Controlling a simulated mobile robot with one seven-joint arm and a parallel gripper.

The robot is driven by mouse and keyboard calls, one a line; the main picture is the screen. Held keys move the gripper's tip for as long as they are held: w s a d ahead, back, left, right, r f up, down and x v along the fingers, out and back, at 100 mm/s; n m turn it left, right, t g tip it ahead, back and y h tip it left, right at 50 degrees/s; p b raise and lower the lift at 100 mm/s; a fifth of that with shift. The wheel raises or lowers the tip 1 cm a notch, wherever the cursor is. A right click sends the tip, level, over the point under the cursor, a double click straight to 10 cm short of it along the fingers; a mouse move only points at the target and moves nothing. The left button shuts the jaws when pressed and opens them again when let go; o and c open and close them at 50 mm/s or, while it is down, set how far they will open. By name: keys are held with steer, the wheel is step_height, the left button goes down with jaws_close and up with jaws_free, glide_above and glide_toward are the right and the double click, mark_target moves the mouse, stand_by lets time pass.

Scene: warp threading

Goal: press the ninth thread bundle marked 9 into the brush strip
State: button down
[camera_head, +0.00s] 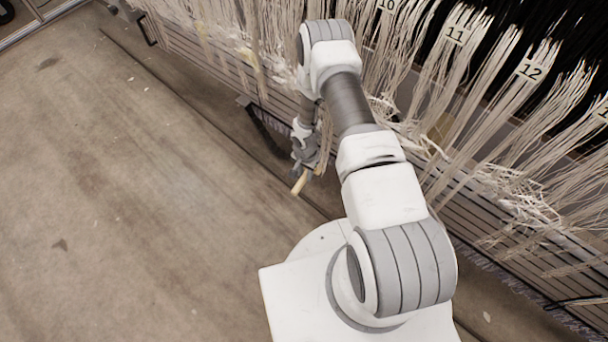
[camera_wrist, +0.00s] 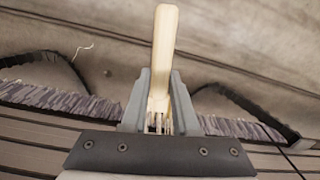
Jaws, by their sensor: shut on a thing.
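My gripper (camera_head: 306,166) is low in front of the loom, at the end of my arm. The same pale end (camera_head: 300,183) sticks out below the gripper in the head view. No 9 label is readable; my arm covers part of the thread row. The brush strip, with grey-purple bristles, shows left (camera_wrist: 60,98) and right (camera_wrist: 240,128) of the gripper; its middle is hidden behind the gripper.
Hanging bundles with labels 10 (camera_head: 387,5), 11 (camera_head: 456,34) and 12 (camera_head: 531,70) stand to the right. Black curved brackets (camera_wrist: 215,92) flank the gripper. The slatted loom front (camera_head: 205,62) runs diagonally. The concrete floor (camera_head: 130,190) at left is clear.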

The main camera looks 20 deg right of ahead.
steer(key=shift+w+d, duration=0.2)
steer(key=shift+d, duration=0.05)
steer(key=shift+w+d+b, duration=0.15)
steer(key=shift+d+b, duration=0.1)
steer(key=shift+b, duration=0.05)
steer(key=shift+w+d+b, duration=0.5)
steer(key=shift+d, duration=0.2)
stand_by(0.9)
steer(key=shift+s+a+p, duration=0.25)
steer(key=shift+s+a, duration=0.75)
steer(key=shift+a, duration=0.4)
steer(key=shift+s+a+p, duration=0.25)
steer(key=shift+s+a, duration=0.75)
steer(key=shift+a, duration=0.4)
steer(key=shift+s+a+p, duration=0.25)
steer(key=shift+s+a, duration=0.75)
steer(key=shift+a, duration=0.4)
steer(key=shift+r, duration=0.15)
